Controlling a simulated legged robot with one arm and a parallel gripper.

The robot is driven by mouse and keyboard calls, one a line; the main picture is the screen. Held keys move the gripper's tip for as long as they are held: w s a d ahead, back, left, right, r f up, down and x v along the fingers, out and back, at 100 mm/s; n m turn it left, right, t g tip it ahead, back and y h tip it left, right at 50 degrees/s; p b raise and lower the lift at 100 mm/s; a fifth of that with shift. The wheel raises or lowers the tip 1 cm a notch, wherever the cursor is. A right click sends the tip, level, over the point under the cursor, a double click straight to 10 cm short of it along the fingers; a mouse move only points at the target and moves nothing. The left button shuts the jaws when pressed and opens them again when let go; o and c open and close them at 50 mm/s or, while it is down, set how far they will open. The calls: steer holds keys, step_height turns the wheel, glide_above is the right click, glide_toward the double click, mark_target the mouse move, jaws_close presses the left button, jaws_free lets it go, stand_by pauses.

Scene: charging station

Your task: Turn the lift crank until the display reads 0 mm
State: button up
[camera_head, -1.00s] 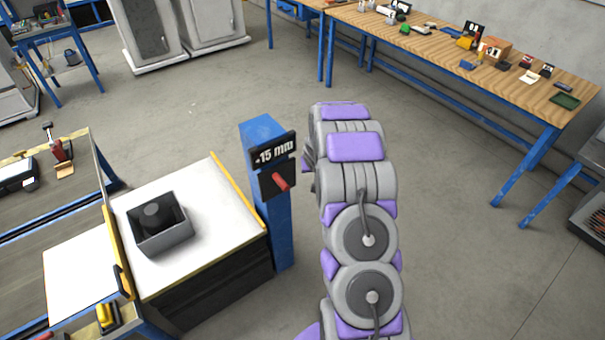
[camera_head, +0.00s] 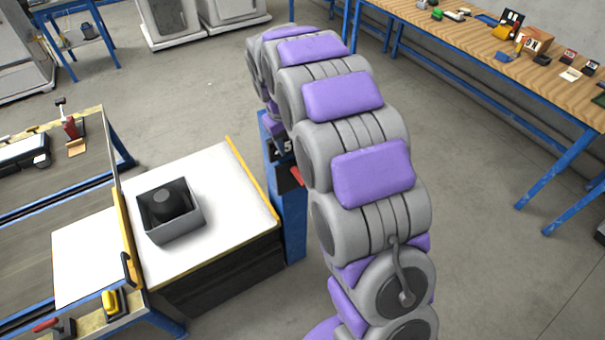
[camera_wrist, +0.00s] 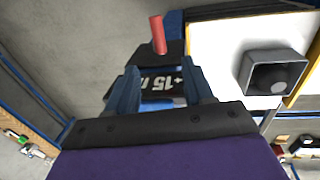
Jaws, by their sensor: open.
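The lift crank's red handle (camera_head: 297,176) sticks out from the dark box on the blue post (camera_head: 293,225). It also shows in the wrist view (camera_wrist: 158,35), beyond my fingertips. The display (camera_wrist: 162,84) appears turned over in the wrist view and seems to read +15 mm, its end partly covered. In the head view my arm hides most of the display (camera_head: 286,149). My gripper (camera_wrist: 159,66) is open and empty, its two blue fingers on either side of the display in the picture. The handle is not between the fingers.
A white-topped cabinet (camera_head: 240,207) with an open grey box (camera_head: 172,236) stands left of the post. A conveyor-like bench (camera_head: 40,205) is farther left. A wooden workbench (camera_head: 470,53) with small items is at the back right. Open floor lies between.

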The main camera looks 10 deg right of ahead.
mark_target(300, 176)
steer(key=d+f+b, duration=0.1)
steer(key=f, duration=0.4)
steer(key=d+f+b, duration=0.1)
steer(key=f, duration=0.4)
steer(key=f+b, duration=0.1)
steer(key=f, duration=0.4)
steer(key=shift+w+d+f, duration=0.4)
jaws_close()
steer(key=shift+r, duration=0.1)
